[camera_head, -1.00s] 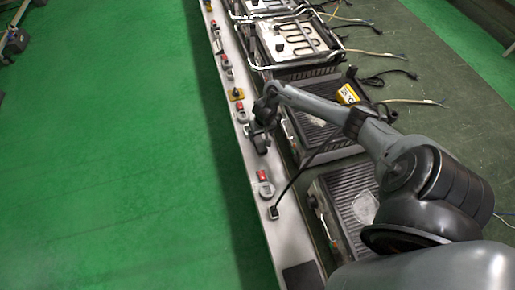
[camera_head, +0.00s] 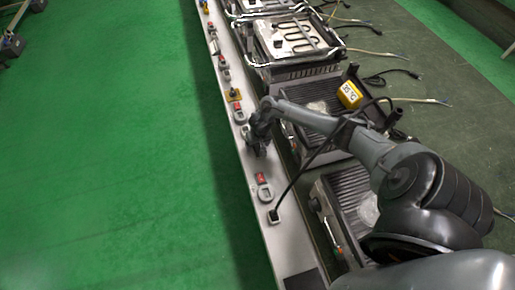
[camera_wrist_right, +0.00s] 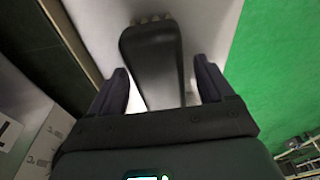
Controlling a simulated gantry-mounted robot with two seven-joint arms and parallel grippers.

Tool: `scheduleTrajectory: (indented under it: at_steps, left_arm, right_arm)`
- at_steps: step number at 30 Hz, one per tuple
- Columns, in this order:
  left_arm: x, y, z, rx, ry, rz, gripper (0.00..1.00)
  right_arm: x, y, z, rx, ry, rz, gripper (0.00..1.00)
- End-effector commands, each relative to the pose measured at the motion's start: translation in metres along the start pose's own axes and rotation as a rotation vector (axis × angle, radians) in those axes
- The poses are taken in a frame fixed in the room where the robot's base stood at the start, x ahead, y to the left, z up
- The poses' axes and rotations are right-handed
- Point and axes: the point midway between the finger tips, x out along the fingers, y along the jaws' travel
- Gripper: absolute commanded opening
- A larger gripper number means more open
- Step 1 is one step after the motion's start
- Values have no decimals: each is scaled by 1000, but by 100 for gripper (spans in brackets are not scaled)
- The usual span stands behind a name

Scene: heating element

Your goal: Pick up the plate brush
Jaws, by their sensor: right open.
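The plate brush (camera_wrist_right: 155,60) shows in the right wrist view as a dark, rounded body with a row of pale bristles at its far end. It lies over the light grey surface, between the two dark fingers of my right gripper (camera_wrist_right: 161,72). The fingers stand apart, with a gap visible on each side of the brush. In the head view my right gripper (camera_head: 257,141) is low over the grey ledge, and it mostly hides the brush there. My left gripper is not in view.
Open green floor (camera_head: 110,170) lies to the left.

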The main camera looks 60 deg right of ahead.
Motion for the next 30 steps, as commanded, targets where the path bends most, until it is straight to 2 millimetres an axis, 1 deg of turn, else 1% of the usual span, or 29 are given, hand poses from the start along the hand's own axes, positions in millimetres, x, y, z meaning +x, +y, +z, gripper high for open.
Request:
scheduleTrajectory:
  at_steps: [1,8,18,20,26,30]
  left_arm:
    - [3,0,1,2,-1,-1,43]
    - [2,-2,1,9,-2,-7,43]
    - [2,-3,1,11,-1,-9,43]
    - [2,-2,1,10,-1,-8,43]
    - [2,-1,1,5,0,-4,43]
    - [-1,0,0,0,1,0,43]
  right_arm:
    - [4,0,0,-1,0,0,81]
    - [3,0,0,-1,1,-1,81]
    - [4,0,0,-1,1,-1,29]
    - [3,0,0,-1,1,-1,21]
    - [3,0,0,-1,1,-1,21]
    - [0,0,-1,-1,1,-1,21]
